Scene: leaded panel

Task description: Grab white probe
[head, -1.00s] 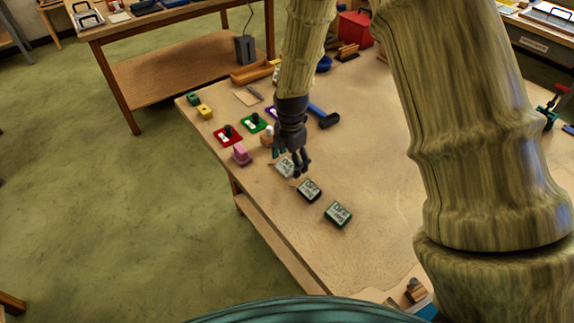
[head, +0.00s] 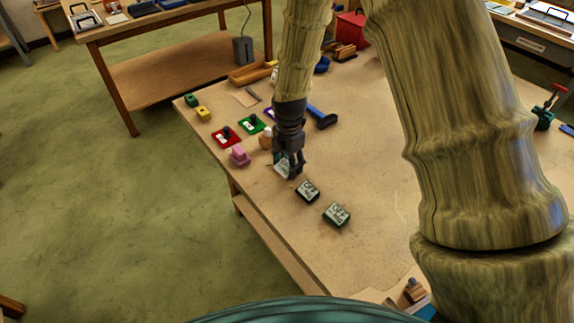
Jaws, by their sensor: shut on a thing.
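A small white block with dark lettering on its top (head: 281,171), which I take to be the white probe, is at the left end of a row of similar lettered blocks on the table. My gripper (head: 291,173) points down at it and is shut on it, with the fingers covering its right part. I cannot tell whether the block still touches the table. A black-sided lettered block (head: 307,191) and a green-sided lettered block (head: 337,215) lie apart from the gripper, nearer to me.
A pink block (head: 240,156), a red plate (head: 226,138), a green plate (head: 251,123) and a wooden piece (head: 265,141) sit left of the gripper. A blue-handled tool (head: 322,117) lies behind it. The wooden tabletop (head: 370,170) is clear to the right.

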